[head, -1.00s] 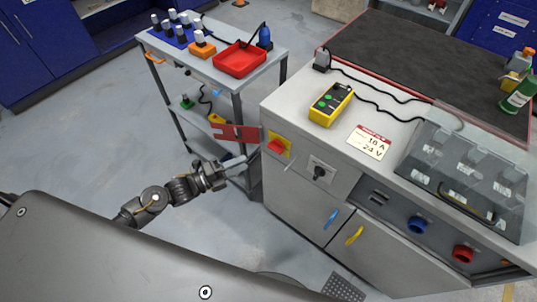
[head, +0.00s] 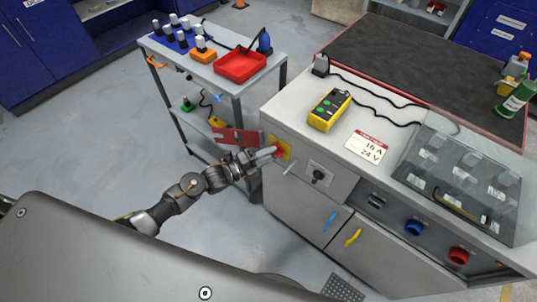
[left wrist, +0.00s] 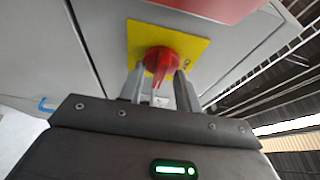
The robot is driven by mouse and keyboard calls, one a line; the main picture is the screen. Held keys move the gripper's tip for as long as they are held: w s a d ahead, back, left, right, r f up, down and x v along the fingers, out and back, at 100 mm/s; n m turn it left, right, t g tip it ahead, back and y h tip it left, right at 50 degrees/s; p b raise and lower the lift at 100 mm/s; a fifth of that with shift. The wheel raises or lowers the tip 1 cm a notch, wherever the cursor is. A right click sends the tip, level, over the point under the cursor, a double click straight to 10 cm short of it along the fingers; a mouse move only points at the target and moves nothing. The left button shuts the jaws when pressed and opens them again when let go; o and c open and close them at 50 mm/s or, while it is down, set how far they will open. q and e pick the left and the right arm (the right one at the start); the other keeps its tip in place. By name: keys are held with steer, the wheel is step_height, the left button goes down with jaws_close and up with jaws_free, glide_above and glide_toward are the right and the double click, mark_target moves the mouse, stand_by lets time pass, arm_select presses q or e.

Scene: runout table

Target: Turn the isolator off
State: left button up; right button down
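The isolator is a red rotary knob on a yellow plate (head: 284,146) at the left end of the grey cabinet's front. In the head view my left gripper covers most of the knob. In the left wrist view the red knob (left wrist: 160,62) shows clearly on its yellow plate. My left gripper (head: 277,160) is at the isolator with its fingers apart. In the left wrist view its fingertips (left wrist: 158,84) lie on either side of the knob's handle, with small gaps visible. Firm contact cannot be made out. My right gripper is not in view.
A black rotary switch (head: 318,176) is to the right. A grey trolley (head: 236,88) stands behind left.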

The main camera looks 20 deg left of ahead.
arm_select(q)
steer(key=shift+c, duration=0.3)
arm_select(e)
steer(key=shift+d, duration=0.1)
arm_select(q)
jaws_close()
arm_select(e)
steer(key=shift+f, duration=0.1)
